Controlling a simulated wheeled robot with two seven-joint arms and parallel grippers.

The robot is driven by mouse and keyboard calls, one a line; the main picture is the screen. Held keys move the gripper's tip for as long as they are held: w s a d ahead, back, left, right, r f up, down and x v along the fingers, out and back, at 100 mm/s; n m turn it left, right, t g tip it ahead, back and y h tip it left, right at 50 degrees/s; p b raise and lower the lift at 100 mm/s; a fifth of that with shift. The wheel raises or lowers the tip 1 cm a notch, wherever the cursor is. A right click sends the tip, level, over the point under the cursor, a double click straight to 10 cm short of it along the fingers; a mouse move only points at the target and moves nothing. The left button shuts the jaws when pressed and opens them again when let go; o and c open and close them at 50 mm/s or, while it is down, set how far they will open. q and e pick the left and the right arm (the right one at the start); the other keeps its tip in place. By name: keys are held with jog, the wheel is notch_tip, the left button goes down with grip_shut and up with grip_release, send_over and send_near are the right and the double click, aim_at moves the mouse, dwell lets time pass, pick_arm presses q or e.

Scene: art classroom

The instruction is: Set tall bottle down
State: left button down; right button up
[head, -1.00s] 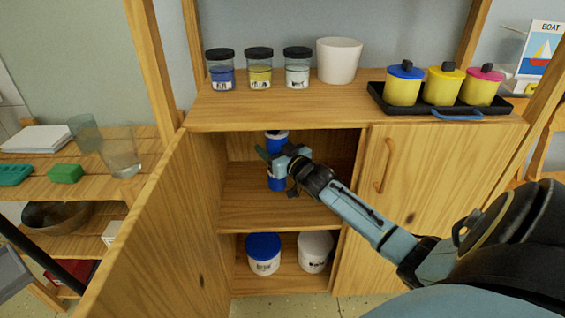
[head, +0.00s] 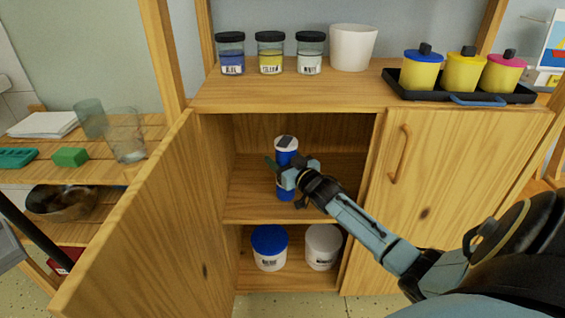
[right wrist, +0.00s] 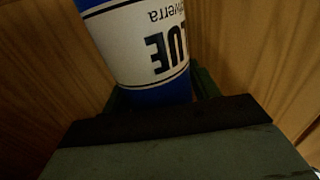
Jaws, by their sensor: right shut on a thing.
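The tall bottle (head: 286,145) is blue with a pale top and stands upright inside the open cabinet, above the middle shelf (head: 247,203). My right gripper (head: 286,177) reaches in from the right and is shut around the bottle's middle. In the right wrist view the bottle (right wrist: 140,45) fills the jaws, its white label reading "LUE" upside down. The bottle's base looks close to the shelf, but I cannot tell whether it touches. My left gripper is not in view.
The cabinet's left door (head: 150,225) stands open and the right door (head: 440,190) is shut. A blue-lidded tub (head: 269,258) and a white tub (head: 322,255) stand on the bottom shelf. The middle shelf is clear around the bottle. Jars line the cabinet top (head: 300,95).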

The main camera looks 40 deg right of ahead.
dwell(0.3)
jog(key=o, duration=1)
jog(key=shift+f, duration=0.15)
jog(key=o, duration=0.4)
jog(key=shift+o, duration=0.2)
